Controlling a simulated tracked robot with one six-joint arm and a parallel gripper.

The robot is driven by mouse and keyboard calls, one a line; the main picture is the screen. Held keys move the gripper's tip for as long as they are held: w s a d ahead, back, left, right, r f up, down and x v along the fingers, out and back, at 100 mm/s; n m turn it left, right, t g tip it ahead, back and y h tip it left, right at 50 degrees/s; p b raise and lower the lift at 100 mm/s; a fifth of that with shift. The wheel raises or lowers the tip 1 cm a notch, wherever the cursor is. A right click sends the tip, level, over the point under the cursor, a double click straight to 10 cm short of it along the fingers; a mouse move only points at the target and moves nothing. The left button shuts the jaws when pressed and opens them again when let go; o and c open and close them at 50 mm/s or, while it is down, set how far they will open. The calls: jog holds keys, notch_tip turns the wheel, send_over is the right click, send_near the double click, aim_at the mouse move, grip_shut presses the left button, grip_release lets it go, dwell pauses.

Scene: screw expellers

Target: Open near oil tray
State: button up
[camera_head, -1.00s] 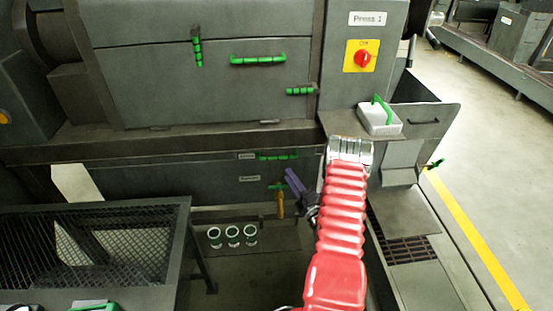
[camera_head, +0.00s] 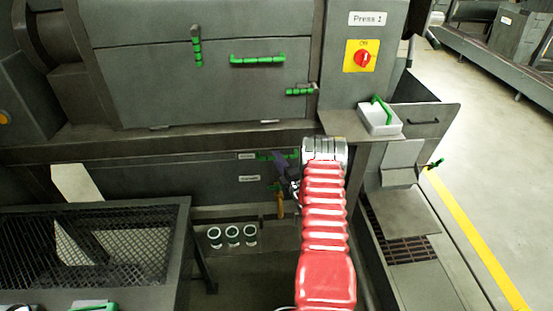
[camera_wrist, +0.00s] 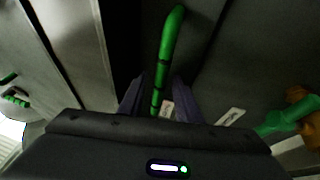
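The dark tray front (camera_head: 140,176) lies low under the press. A green bar handle (camera_head: 264,156) is at its upper right, beside a small white label; the label text is too small to read. My gripper (camera_head: 284,172), with dark purple fingers, is just in front of the panel by the handle. In the wrist view my gripper (camera_wrist: 158,97) is open, with a finger on each side of the green handle (camera_wrist: 170,40). I cannot tell whether the fingers touch it.
A tap with a green lever and orange-yellow body (camera_head: 280,202) hangs just below the gripper. Several white-rimmed cups (camera_head: 232,236) stand below. A mesh-topped bin (camera_head: 90,205) is at the left. A white box with a green handle (camera_head: 380,118) sits at the right.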

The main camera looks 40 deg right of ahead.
grip_shut()
dwell(0.3)
dwell(0.4)
